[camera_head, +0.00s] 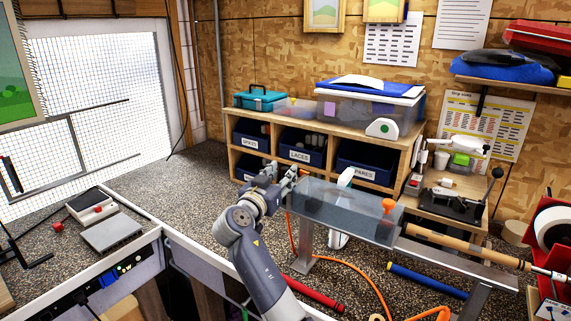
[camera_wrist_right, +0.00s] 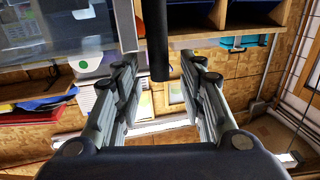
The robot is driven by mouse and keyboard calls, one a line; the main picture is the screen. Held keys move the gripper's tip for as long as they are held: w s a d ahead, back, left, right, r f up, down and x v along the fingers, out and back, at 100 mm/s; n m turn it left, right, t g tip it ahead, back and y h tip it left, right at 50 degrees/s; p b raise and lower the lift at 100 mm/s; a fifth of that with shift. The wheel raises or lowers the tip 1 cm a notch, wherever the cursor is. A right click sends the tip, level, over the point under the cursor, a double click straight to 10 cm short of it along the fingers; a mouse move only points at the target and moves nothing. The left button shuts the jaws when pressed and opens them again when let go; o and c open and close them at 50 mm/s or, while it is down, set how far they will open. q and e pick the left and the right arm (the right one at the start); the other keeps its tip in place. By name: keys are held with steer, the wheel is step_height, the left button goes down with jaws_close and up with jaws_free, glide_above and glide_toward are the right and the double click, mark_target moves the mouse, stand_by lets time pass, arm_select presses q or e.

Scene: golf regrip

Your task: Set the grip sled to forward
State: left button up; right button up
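A long bench fixture with a clear grey cover (camera_head: 335,207) and an orange knob (camera_head: 388,204) stands at the centre right of the head view. I cannot tell for sure which part of it is the grip sled. My right gripper (camera_head: 287,176) is at the left end of this fixture. In the right wrist view, a black rounded handle (camera_wrist_right: 158,45) reaches in between the spread fingers of my right gripper (camera_wrist_right: 160,78). The fingers are apart, with gaps on both sides of the handle. My left gripper is not in view.
A wooden shelf (camera_head: 412,140) with blue bins stands behind. An orange hose (camera_head: 345,264), a red tube (camera_head: 313,292) and a blue tube (camera_head: 427,281) lie near the fixture.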

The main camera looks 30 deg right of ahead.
steer(key=shift+p+x, duration=0.4)
steer(key=shift+x, duration=1.1)
steer(key=shift+c, duration=0.6)
